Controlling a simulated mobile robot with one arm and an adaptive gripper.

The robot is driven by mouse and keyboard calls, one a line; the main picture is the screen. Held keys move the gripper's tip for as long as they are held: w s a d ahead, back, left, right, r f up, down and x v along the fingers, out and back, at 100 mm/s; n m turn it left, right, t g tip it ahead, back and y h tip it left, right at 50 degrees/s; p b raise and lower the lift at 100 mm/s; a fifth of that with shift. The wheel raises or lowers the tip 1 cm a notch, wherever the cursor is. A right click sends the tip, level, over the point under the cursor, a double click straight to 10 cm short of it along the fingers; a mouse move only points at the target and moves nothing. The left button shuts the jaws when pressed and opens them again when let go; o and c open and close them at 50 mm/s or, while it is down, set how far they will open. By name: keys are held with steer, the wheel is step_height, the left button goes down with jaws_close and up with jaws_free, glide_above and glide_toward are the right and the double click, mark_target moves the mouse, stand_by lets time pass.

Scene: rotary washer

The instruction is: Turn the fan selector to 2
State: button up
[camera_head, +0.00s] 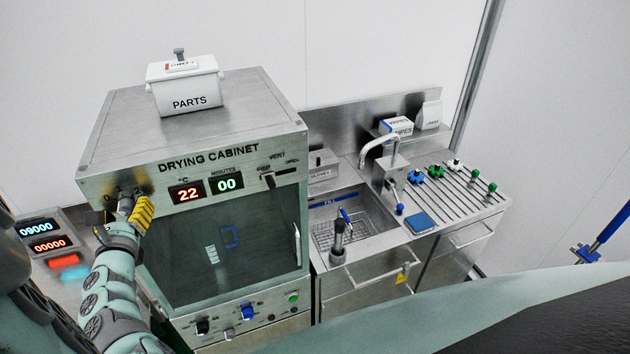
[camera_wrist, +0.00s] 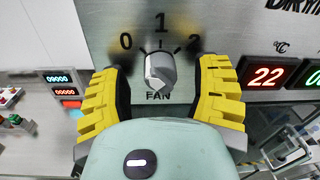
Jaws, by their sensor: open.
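The fan selector is a grey knob (camera_wrist: 160,72) on the cabinet's metal front, with FAN printed below it and 0, 1 and 2 above. Its ridge looks roughly upright, near the 1, but I cannot read its exact setting. My gripper (camera_wrist: 161,64) is open, with one yellow finger on each side of the knob. Gaps show between the fingers and the knob in the wrist view. In the head view, my gripper (camera_head: 134,211) is at the upper left of the drying cabinet (camera_head: 205,150) and covers part of the selector area.
Red 22 and green 00 displays (camera_head: 206,188) and a vent slider (camera_head: 269,180) are right of the selector. The glass door (camera_head: 225,250) is below. A counter unit with displays (camera_head: 42,236) stands at left. A sink (camera_head: 345,220) is at right.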

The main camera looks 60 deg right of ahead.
jaws_close()
stand_by(0.6)
